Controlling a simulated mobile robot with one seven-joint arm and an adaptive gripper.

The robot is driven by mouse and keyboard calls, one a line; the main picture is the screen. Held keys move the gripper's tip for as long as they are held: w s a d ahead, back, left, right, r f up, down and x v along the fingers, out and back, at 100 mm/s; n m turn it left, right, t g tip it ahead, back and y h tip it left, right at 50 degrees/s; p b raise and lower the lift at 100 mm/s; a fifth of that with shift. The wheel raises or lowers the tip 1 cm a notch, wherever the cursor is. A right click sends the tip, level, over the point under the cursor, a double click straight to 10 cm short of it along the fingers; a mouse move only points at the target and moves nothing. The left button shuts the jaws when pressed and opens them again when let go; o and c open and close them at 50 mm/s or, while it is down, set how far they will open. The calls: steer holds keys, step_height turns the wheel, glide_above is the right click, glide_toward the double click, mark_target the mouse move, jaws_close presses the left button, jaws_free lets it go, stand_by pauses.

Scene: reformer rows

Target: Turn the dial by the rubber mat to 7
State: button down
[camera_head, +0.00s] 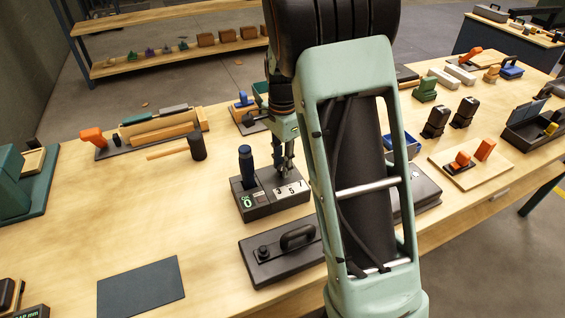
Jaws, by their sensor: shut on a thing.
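A dark control box (262,207) stands on the wooden bench, with a blue upright handle (246,165) at its left end. A small green display on its front seems to read 0. White marks on its top seem to read 3, 5 and 7. My gripper (284,168) points down at the right part of this box, above the marks, and is shut on what seems to be the dial there. The dial is mostly hidden by the fingers, so its pointer cannot be read. The dark rubber mat (140,289) lies flat at the front left, apart from the box.
A black case with a handle (284,252) lies just in front of the control box. A mallet (196,147) lies behind left. My arm hides part of the bench to the right, where an orange-pieced board (447,180) lies. Bare wood lies left of the box.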

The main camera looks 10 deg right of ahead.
steer(key=n, duration=0.3)
steer(key=shift+n, duration=0.3)
steer(key=n, duration=0.4)
steer(key=shift+n, duration=0.3)
steer(key=n, duration=0.3)
steer(key=shift+n, duration=0.3)
steer(key=shift+n+p, duration=0.3)
steer(key=shift+n, duration=1.7)
steer(key=c, duration=1.7)
jaws_free()
steer(key=shift+o, duration=0.2)
steer(key=shift+r, duration=0.1)
